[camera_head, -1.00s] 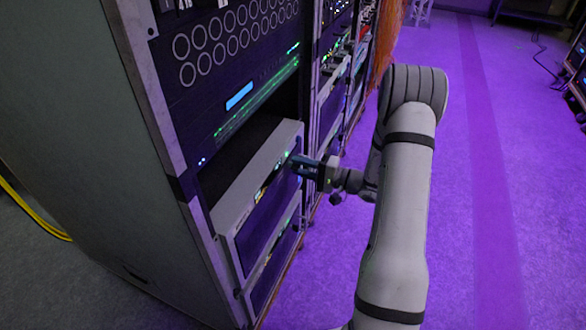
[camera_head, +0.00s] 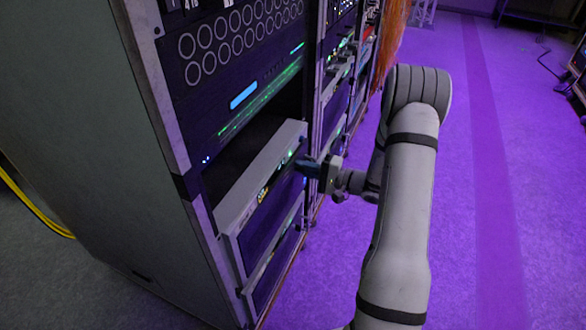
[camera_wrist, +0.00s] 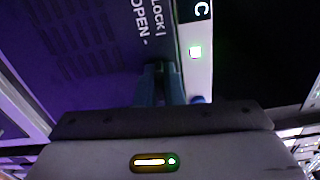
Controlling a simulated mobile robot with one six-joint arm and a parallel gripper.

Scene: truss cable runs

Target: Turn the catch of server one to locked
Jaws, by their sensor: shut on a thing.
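A server (camera_head: 262,180) with a pale top edge and a dark purple front sits part way out of the rack. My gripper (camera_head: 308,168) is at the right end of its front. In the wrist view my gripper's fingers (camera_wrist: 160,85) are close together at the server's front panel (camera_wrist: 90,50), beside printed words that read "OPEN" and what looks like "LOCK". The catch is hidden between and behind the fingers, so its angle cannot be told. A pale strip (camera_wrist: 195,75) with a lit green square and a "C" label runs beside the fingers.
The rack's grey side (camera_head: 80,130) stands at the left. A unit with rows of rings (camera_head: 240,35) is above the server, and another unit (camera_head: 275,265) is below. Orange cables (camera_head: 392,45) hang further along.

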